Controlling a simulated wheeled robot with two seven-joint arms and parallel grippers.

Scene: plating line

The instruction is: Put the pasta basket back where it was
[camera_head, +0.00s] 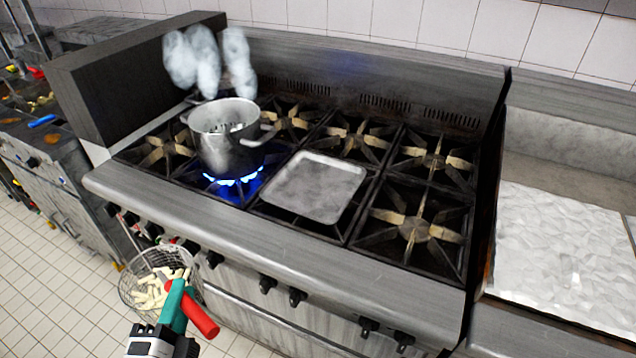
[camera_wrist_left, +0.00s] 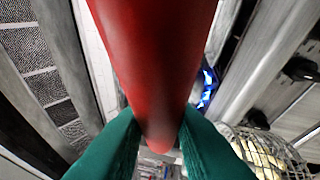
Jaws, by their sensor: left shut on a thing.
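The pasta basket (camera_head: 127,287) is a round wire mesh basket with pale pasta pieces (camera_head: 151,293) in it. It hangs in the air in front of the stove's left front, over the tiled floor. My left gripper (camera_head: 175,298), with green fingers, is shut on the basket's red handle (camera_head: 203,318). In the left wrist view the red handle (camera_wrist_left: 155,70) runs between the green fingers, and part of the mesh basket (camera_wrist_left: 240,142) shows at lower right. A metal pot (camera_head: 225,152) stands upright on a lit burner, above and right of the basket. My right gripper is out of view.
The stove (camera_head: 270,232) has several unlit burners and a square metal plate (camera_head: 314,187) right of the pot. Blue flame (camera_head: 233,181) burns under the pot, and steam rises. Front knobs (camera_head: 267,284) stick out near the basket. Fryer-like equipment (camera_head: 60,160) stands at left.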

